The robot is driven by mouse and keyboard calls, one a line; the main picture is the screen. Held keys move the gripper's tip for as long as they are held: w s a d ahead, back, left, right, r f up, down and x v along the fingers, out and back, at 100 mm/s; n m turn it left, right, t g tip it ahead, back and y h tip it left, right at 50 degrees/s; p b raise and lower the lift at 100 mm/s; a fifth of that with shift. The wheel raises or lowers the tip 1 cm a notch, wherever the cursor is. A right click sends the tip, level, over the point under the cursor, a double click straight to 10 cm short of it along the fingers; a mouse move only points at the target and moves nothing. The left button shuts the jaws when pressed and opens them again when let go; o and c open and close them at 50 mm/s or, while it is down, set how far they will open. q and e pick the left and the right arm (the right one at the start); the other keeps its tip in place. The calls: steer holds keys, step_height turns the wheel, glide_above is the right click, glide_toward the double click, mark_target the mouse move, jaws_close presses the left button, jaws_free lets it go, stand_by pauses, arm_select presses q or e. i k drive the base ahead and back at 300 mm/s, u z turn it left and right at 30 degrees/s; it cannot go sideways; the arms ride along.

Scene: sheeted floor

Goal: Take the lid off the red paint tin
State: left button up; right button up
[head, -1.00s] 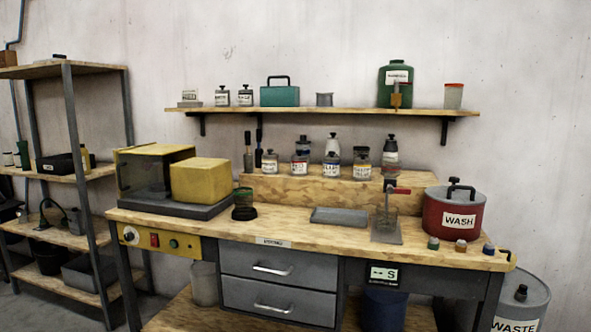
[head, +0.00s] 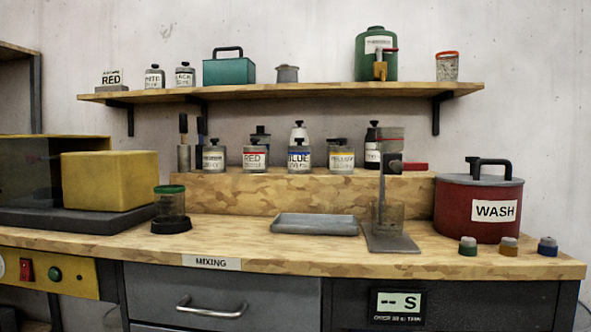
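The red paint tin (head: 255,157) stands upright on the raised wooden step at the back of the bench. It is a small grey tin with a white label reading RED and a red band. Its dark lid with a knob (head: 255,142) is on top. The blue tin (head: 299,157) stands to its right, and a grey tin (head: 213,157) to its left. Neither of my grippers is in view.
A grey tray (head: 315,224) and a stand with a clear cup (head: 388,215) are on the bench in front of the step. A green-topped jar (head: 170,205) stands left. A red WASH pot (head: 478,208) stands right. The bench front between jar and tray is clear.

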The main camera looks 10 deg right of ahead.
mark_target(254, 140)
steer(key=k, duration=0.5)
steer(key=u, duration=2.05)
steer(key=i, duration=1.45)
steer(key=z, duration=2.55)
